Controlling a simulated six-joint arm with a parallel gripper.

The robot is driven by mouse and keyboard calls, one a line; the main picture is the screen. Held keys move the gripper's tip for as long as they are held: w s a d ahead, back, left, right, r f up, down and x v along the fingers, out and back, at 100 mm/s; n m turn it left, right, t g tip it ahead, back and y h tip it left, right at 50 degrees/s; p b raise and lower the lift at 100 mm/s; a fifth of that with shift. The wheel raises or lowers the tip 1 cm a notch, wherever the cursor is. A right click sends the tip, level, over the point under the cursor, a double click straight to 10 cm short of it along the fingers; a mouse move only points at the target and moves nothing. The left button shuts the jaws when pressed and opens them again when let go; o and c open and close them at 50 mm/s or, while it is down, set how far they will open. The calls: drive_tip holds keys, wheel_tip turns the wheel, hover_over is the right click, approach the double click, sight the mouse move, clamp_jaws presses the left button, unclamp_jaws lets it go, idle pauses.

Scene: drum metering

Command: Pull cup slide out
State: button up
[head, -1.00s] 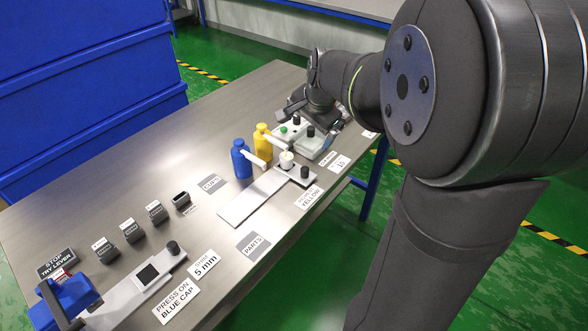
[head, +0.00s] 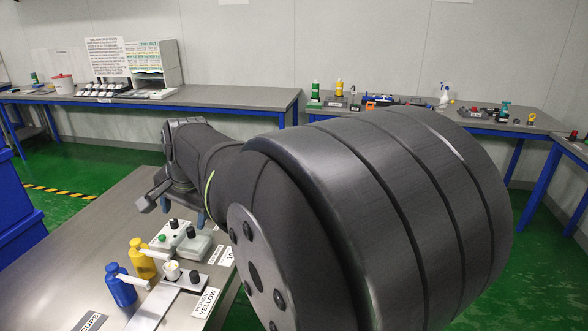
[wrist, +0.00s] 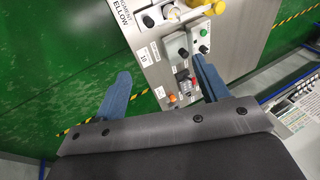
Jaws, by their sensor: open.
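The cup slide (head: 152,306) is a flat pale plate on the metal table, partly cut off at the bottom of the head view. A white cup (head: 172,270) and a black knob (head: 194,276) stand at its far end. In the wrist view the black knob (wrist: 148,21) and the cup (wrist: 174,13) show at the top edge, beyond my fingers. My gripper (wrist: 160,70) is open and empty, its two blue fingers wide apart. It is above the table's far end, away from the slide. In the head view my arm hides most of it.
A blue bottle (head: 121,287) and a yellow bottle (head: 141,258) with white spouts stand beside the slide. Back benches (head: 250,99) stand farther off.

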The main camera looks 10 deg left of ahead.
drive_tip(key=c, duration=0.3)
drive_tip(key=shift+w+a+f, duration=0.2)
drive_tip(key=shift+c, duration=0.3)
drive_tip(key=m+g+h, duration=0.2)
drive_tip(key=m+h, duration=0.1)
drive_tip(key=h, duration=0.1)
hover_over(193, 273)
wheel_tip(193, 273, down, 10)
wheel_tip(193, 273, down, 18)
drive_tip(key=shift+r, duration=0.2)
clamp_jaws()
